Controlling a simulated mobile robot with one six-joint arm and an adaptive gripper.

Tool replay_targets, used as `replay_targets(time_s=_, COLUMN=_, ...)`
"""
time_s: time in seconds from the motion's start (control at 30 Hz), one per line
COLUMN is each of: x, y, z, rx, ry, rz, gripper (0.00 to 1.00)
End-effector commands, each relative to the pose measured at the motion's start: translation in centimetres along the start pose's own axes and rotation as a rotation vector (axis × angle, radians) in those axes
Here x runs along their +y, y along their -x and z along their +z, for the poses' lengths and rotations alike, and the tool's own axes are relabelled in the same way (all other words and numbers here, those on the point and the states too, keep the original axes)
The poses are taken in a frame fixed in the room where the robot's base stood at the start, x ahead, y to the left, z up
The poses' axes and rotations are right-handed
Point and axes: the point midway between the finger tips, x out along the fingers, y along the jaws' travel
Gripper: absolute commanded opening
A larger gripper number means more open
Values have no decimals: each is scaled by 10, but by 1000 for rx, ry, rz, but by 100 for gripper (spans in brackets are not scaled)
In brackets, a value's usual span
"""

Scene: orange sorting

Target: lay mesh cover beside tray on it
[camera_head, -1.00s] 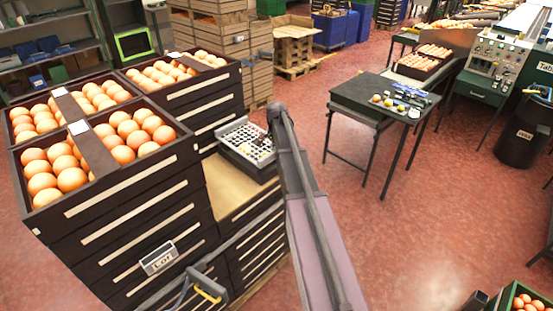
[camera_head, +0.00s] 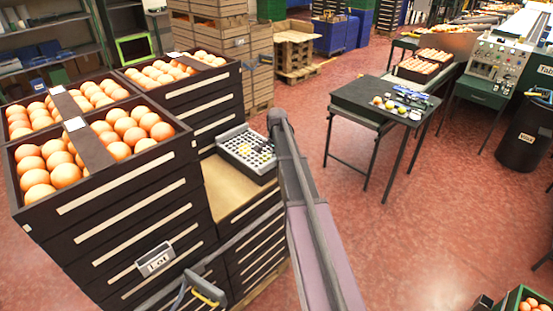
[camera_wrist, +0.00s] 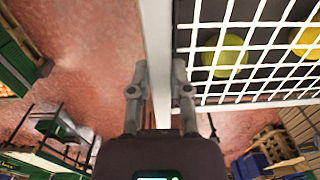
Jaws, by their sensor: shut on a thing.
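The white mesh cover (camera_head: 233,141) shows as a grid over the dark tray (camera_head: 236,168), on the low stack in the head view. Yellow fruit show through its openings. In the wrist view the cover's pale rim (camera_wrist: 157,35) runs between the fingers of my gripper (camera_wrist: 158,88), with the grid and two yellow fruit to its right. My gripper is shut on this rim. In the head view the gripper is hidden, and I cannot tell whether the cover touches the tray.
A dark table (camera_head: 352,99) with small items stands to the right, across open red floor (camera_head: 420,230).

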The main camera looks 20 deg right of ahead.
Motion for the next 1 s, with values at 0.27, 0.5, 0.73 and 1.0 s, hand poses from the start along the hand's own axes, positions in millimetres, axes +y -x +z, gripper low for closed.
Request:
replay_targets(time_s=0.27, x=0, y=-4, z=0, rx=0, ry=0, rz=0, gripper=52)
replay_targets(time_s=0.5, x=0, y=-4, z=0, rx=0, ry=0, rz=0, gripper=60)
replay_targets(time_s=0.73, x=0, y=-3, z=0, rx=0, ry=0, rz=0, gripper=60)
replay_targets(time_s=1.0, x=0, y=8, z=0, rx=0, ry=0, rz=0, gripper=60)
